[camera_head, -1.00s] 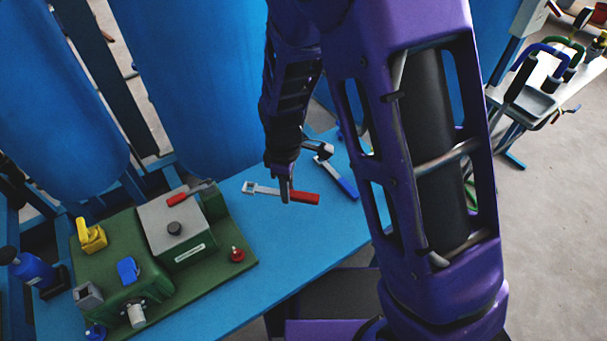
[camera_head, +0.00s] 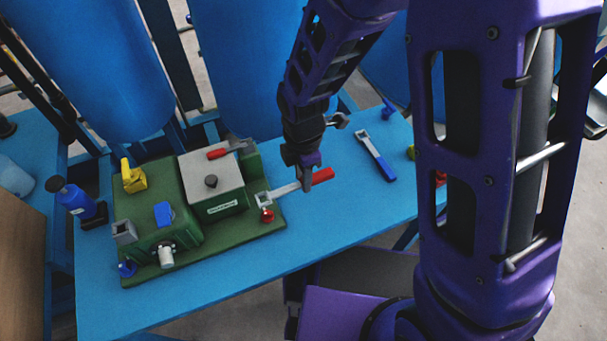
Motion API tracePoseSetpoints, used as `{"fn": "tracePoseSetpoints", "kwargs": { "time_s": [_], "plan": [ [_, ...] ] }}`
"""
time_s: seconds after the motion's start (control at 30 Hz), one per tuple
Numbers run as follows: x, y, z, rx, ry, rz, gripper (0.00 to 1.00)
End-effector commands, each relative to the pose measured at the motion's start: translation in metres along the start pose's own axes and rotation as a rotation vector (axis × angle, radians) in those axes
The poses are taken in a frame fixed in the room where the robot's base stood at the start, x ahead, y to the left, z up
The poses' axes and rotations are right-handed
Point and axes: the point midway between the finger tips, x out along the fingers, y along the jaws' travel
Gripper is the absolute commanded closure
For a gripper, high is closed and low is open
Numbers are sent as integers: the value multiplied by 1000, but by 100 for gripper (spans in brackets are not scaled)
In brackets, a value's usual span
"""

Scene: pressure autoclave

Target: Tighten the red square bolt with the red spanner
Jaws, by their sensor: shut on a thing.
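The red spanner (camera_head: 322,175) has a red handle and a grey shaft with a square open head. My gripper (camera_head: 306,185) is shut on it near the middle, where handle and shaft meet. The spanner's head (camera_head: 263,199) points left, at the right edge of the green machine. The red bolt (camera_head: 267,215) stands on the green base's front right corner, just below the head in the picture. The head looks apart from the bolt or above it; I cannot tell the height between them.
The green machine (camera_head: 150,246) carries a grey box, a red-handled lever (camera_head: 217,154), a yellow part (camera_head: 133,176) and blue parts. A blue spanner (camera_head: 376,156) lies on the blue table (camera_head: 330,225) to the right. A blue bottle (camera_head: 74,197) stands left. The table front is clear.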

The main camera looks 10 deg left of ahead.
Motion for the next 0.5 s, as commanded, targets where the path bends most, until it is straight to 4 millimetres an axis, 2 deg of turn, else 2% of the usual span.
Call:
{"fn": "tracePoseSetpoints", "kwargs": {
  "time_s": [0.5],
  "plan": [
    [47,0,0,1,0,0,100]
  ]
}}
